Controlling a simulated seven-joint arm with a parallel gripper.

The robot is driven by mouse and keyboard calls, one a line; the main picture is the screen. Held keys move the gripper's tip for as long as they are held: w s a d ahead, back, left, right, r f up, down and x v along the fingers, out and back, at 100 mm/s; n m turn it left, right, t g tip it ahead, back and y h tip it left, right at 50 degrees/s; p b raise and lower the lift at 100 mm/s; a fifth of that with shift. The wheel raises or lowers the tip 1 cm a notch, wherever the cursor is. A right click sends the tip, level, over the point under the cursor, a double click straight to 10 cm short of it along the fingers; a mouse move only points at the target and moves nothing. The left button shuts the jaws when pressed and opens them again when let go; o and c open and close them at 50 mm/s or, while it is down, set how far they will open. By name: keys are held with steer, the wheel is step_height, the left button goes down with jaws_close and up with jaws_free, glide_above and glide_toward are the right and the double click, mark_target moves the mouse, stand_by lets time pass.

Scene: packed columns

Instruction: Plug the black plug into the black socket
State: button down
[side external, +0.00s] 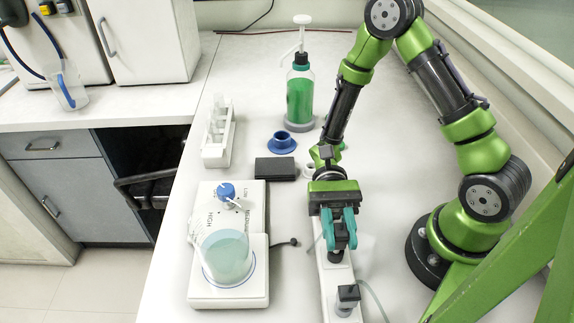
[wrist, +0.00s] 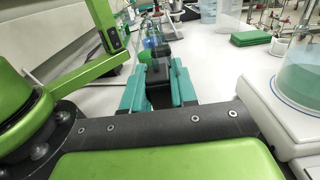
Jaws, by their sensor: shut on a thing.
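My gripper (side external: 338,238) points down over a white power strip (side external: 334,278) at the front of the bench. Its teal fingers are shut on a black plug (side external: 335,256), whose lower end shows just below the fingertips. In the wrist view, the dark plug (wrist: 158,72) sits between the two teal fingers (wrist: 157,88). The plug is at the strip's top, but I cannot tell whether it is inserted or just above. The black socket cannot be made out; the gripper and plug cover that part of the strip.
A dark block (side external: 348,294) with a cable stands on the strip's near end. A hotplate (side external: 228,292) with a beaker (side external: 226,258) is left. A short black cord (side external: 287,242) lies between.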

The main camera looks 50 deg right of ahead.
steer(key=shift+f, duration=0.8)
steer(key=c, duration=0.8)
jaws_free()
steer(key=v, duration=1.7)
steer(key=shift+r, duration=0.1)
steer(key=shift+s+r, duration=0.1)
steer(key=shift+r+h, duration=0.3)
steer(key=shift+h, duration=0.1)
steer(key=s+r+n+t+h, duration=0.2)
steer(key=r+t+h, duration=0.3)
steer(key=r+t, duration=0.3)
steer(key=s+d+r+n+t+h, duration=0.1)
steer(key=s+r+n+t+h, duration=0.2)
steer(key=r+t, duration=0.6)
steer(key=t+h, duration=0.2)
steer(key=t, duration=0.1)
